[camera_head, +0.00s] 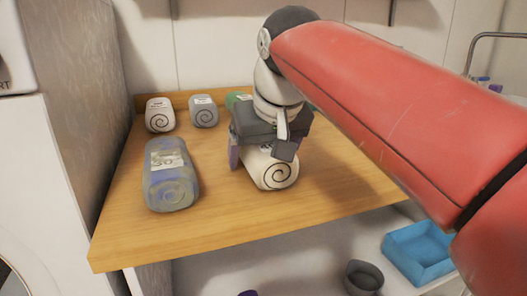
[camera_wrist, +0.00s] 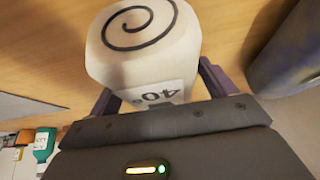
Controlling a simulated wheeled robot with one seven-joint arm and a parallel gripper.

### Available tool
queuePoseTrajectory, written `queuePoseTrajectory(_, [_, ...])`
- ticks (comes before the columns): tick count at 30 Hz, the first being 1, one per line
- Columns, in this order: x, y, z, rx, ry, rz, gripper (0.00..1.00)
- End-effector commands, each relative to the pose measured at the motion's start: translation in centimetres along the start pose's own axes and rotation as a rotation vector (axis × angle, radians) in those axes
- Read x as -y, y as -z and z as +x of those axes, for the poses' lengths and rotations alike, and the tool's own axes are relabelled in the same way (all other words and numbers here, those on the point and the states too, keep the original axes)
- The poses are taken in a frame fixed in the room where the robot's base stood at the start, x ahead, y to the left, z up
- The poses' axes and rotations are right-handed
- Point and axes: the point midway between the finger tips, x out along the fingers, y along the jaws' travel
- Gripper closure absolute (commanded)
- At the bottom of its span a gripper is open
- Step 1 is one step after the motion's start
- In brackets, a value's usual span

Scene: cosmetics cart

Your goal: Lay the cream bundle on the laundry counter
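The cream bundle (camera_head: 274,176) is a rolled, off-white cloth with a dark spiral on its end. It is at the middle of the wooden laundry counter (camera_head: 225,219), low at its surface; I cannot tell whether its underside touches. In the wrist view the bundle (camera_wrist: 150,50) shows its spiral and a "40°" label. My gripper (camera_head: 262,158) comes down over it from above. Its dark fingers (camera_wrist: 158,88) lie close along both sides and appear shut on it. The bundle's far part is hidden under the gripper.
A smaller cream bundle (camera_head: 160,115), a grey one (camera_head: 204,111) and a partly hidden green one (camera_head: 236,99) stand at the back. Below are a blue bin (camera_head: 418,250) and a dark bowl (camera_head: 363,276). The counter's front is clear.

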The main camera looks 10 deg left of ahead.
Motion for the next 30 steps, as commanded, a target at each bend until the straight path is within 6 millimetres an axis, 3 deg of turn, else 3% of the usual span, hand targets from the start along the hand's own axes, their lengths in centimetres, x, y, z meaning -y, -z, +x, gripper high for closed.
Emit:
queuePoseTrajectory(12, [0.0, 0.2, -0.9, -0.001, 0.0, 0.0, 0.13])
queuePoseTrajectory(24, [0.0, 0.3, -9.0, -0.004, 0.0, 0.001, 0.13])
queuePoseTrajectory(30, [0.0, 0.2, -11.6, -0.002, 0.0, 0.001, 0.13])
